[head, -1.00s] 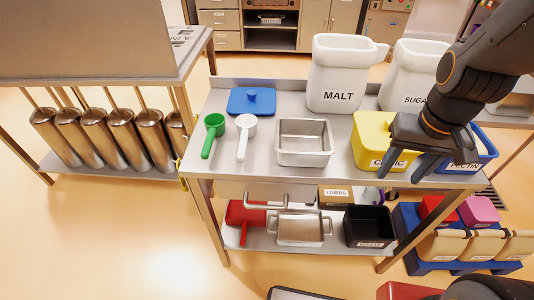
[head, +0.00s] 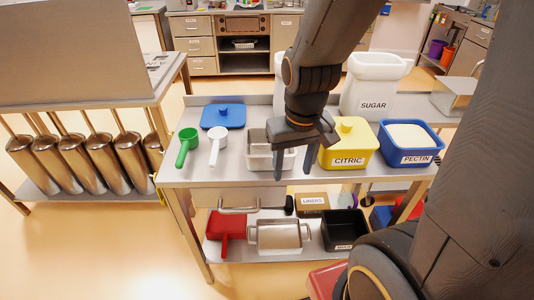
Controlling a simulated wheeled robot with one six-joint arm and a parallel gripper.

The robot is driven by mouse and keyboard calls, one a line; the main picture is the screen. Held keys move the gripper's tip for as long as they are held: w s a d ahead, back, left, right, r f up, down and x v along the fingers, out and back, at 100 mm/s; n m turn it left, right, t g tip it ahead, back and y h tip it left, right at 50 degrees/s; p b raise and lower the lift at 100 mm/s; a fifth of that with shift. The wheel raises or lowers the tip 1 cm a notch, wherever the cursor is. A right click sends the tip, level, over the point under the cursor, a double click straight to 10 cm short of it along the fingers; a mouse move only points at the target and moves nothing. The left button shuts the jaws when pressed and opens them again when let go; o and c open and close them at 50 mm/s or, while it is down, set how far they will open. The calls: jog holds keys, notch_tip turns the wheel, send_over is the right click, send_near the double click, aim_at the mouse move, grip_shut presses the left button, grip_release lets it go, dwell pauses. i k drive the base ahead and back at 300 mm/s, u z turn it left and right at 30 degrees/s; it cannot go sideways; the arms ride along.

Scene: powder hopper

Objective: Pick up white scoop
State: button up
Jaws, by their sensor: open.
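The white scoop (head: 217,146) lies on the steel table at the left, its round cup toward the back and its handle toward the front edge. A green scoop (head: 187,146) lies just left of it. My gripper (head: 293,172) is open and empty, with its two fingers pointing down. It is to the right of the white scoop, in front of the steel pan and apart from the scoop.
A blue lid (head: 223,116) lies behind the scoops. The steel pan (head: 259,158) is partly hidden by my gripper. A yellow CITRIC bin (head: 348,151), a blue PECTIN bin (head: 409,142) and a white SUGAR container (head: 373,86) stand to the right.

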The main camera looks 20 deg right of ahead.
aim_at(218, 136)
jog(key=u, duration=0.85)
jog(key=k, duration=0.9)
jog(key=z, duration=0.65)
jog(key=i, duration=0.5)
